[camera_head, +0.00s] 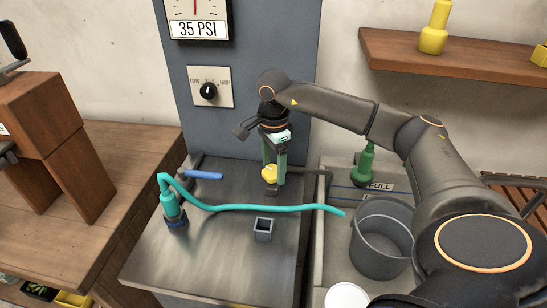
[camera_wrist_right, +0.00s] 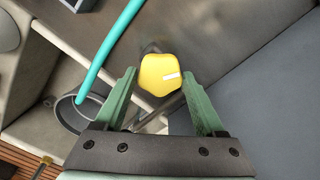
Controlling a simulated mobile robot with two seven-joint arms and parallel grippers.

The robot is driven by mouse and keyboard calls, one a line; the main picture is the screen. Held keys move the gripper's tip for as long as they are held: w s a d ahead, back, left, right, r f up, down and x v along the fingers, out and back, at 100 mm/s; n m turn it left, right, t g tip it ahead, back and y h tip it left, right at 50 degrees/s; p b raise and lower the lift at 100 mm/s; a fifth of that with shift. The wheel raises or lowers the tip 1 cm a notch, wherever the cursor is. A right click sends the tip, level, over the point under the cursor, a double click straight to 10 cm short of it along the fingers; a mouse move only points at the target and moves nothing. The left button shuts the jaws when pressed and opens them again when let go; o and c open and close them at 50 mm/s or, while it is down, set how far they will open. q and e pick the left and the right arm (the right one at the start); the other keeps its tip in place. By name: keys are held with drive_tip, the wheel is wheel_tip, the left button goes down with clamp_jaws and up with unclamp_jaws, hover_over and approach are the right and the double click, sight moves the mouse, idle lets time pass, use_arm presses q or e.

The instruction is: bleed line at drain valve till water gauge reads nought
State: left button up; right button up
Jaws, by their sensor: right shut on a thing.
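The gauge (camera_head: 197,22) on the grey-blue panel shows "35 PSI", with its needle pointing straight up. A yellow knob (camera_head: 269,174) sits on the valve at the back of the metal bench. My right gripper (camera_head: 275,181) comes down over it from above. In the right wrist view the yellow knob (camera_wrist_right: 160,74) lies between the green fingertips, and the gripper is shut on it. A teal hose (camera_head: 250,208) runs from a teal fitting (camera_head: 172,206) to the grey bucket (camera_head: 381,237), its free end at the bucket's rim. My left gripper is out of view.
A blue lever handle (camera_head: 205,175) lies near the back of the bench. A LOW-HIGH dial (camera_head: 208,90) is on the panel. A small square grey cup (camera_head: 263,230) stands near the hose. A green bottle-like thing (camera_head: 363,163) stands behind the bucket. A wooden table (camera_head: 130,165) is on the left.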

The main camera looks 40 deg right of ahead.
sight(273, 171)
drive_tip(key=n, duration=0.6)
drive_tip(key=shift+n, duration=0.3)
drive_tip(key=n, duration=0.6)
idle(0.4)
drive_tip(key=o, duration=1.3)
drive_tip(key=shift+o, duration=0.2)
wheel_tip(273, 171, up, 13)
drive_tip(key=shift+f, duration=0.2)
drive_tip(key=shift+a+f, duration=0.1)
